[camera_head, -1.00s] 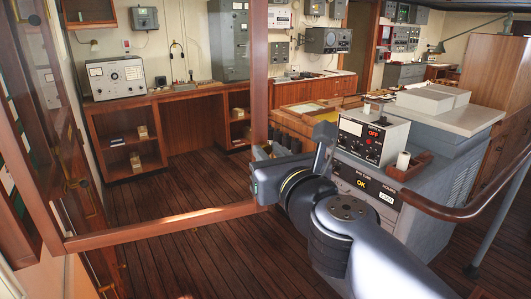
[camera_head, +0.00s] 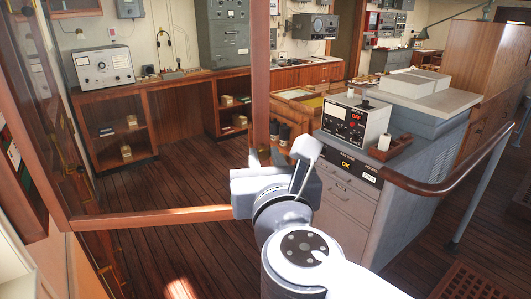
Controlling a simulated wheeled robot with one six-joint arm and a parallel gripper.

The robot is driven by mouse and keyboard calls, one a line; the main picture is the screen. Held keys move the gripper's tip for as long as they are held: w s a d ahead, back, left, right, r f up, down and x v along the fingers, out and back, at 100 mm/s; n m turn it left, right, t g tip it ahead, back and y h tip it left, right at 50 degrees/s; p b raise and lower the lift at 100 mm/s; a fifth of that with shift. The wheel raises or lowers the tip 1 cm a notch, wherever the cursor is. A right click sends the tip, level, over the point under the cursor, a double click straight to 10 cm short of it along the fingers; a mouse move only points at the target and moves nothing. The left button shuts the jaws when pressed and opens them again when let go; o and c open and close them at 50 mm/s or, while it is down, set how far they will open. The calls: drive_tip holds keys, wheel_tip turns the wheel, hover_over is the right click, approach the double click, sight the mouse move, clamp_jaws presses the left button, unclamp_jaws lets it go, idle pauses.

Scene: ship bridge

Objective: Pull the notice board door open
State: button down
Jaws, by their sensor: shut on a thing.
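The notice board door (camera_head: 150,217) is a wooden frame with a see-through pane, standing swung out from the board at the left. Its upright right-hand stile and bottom rail cross the view. My gripper (camera_head: 262,178) is at the lower right corner of the door, shut on the door's edge. The gripper and wrist hide that corner, so the exact grip on it does not show. A strip of the notice board (camera_head: 14,160), with papers on a dark backing, shows at the far left edge.
A grey console (camera_head: 345,190) with a curved wooden handrail (camera_head: 450,183) stands to the right. A wooden desk (camera_head: 110,125) with open shelves and a grey instrument (camera_head: 102,66) is at the back left. The plank floor (camera_head: 190,255) is clear between them.

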drive_tip(key=shift+s+r, duration=0.1)
drive_tip(key=shift+r, duration=0.1)
drive_tip(key=c, duration=1.3)
unclamp_jaws()
drive_tip(key=shift+f, duration=0.15)
drive_tip(key=shift+s, duration=0.15)
drive_tip(key=shift+s+d+b, duration=0.2)
drive_tip(key=shift+s+b, duration=0.4)
drive_tip(key=shift+s, duration=2)
drive_tip(key=shift+s+d+b, duration=0.2)
drive_tip(key=shift+s+b, duration=0.4)
drive_tip(key=shift+s, duration=2)
drive_tip(key=shift+w+a+p, duration=0.15)
drive_tip(key=shift+w+p, duration=0.4)
drive_tip(key=shift+w, duration=1.45)
drive_tip(key=shift+w+a+p, duration=0.15)
drive_tip(key=shift+w+p, duration=0.35)
drive_tip(key=shift+w, duration=1.5)
